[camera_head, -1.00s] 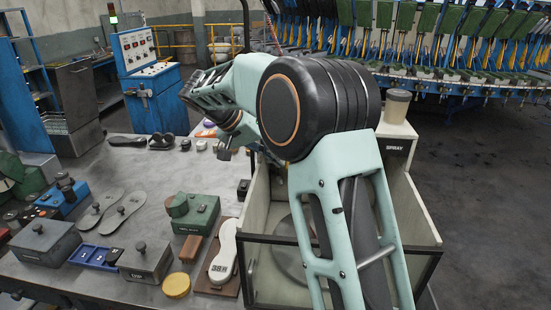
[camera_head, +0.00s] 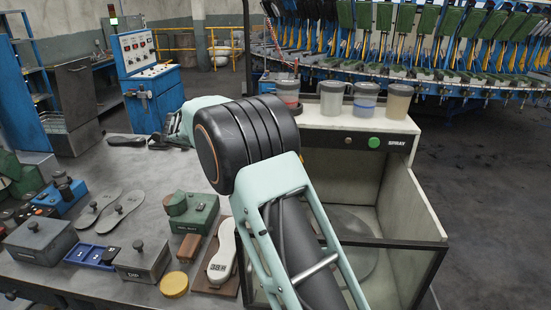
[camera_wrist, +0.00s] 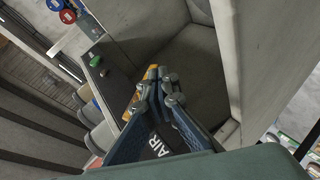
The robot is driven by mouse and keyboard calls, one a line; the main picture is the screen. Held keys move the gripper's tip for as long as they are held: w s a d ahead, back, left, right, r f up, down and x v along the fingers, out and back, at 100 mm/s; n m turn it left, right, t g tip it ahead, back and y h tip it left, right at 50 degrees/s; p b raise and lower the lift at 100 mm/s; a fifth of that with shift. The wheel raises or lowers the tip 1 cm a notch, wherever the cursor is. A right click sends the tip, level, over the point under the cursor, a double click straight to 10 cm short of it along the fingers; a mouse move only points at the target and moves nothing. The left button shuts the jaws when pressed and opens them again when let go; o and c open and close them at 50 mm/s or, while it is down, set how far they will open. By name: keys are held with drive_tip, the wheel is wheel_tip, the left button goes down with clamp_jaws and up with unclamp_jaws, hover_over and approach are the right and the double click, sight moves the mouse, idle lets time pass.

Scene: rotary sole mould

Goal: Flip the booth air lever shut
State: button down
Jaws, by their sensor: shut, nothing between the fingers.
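In the wrist view my gripper (camera_wrist: 158,84) is shut and empty, with its fingertips close together. An orange-yellow part, which looks like the air lever (camera_wrist: 134,98), shows beside and behind the fingertips. I cannot tell whether they touch it, or its exact position. A dark plate lettered AIR (camera_wrist: 157,146) shows below the fingertips. The spray booth (camera_head: 425,205) stands at the right of the head view, open at the front. Its pale wall (camera_wrist: 250,60) also shows in the wrist view.
Several cups, one amber (camera_head: 398,102), stand on the booth's top. A green button (camera_head: 374,142) sits beside the SPRAY lettering.

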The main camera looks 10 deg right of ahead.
drive_tip(key=shift+s+d+r+h+b, duration=0.1)
drive_tip(key=shift+s+d+h+b, duration=0.1)
drive_tip(key=shift+d+b, duration=0.5)
drive_tip(key=shift+s+d+r+h+b, duration=0.1)
drive_tip(key=shift+s+d+h+b, duration=0.1)
drive_tip(key=shift+d+b, duration=0.45)
drive_tip(key=shift+s+d+r+h+b, duration=0.15)
drive_tip(key=shift+d+b, duration=0.25)
drive_tip(key=shift+b, duration=0.55)
drive_tip(key=shift+d+n, duration=0.1)
drive_tip(key=shift+n, duration=0.2)
drive_tip(key=v, duration=1.2)
drive_tip(key=shift+f, duration=0.1)
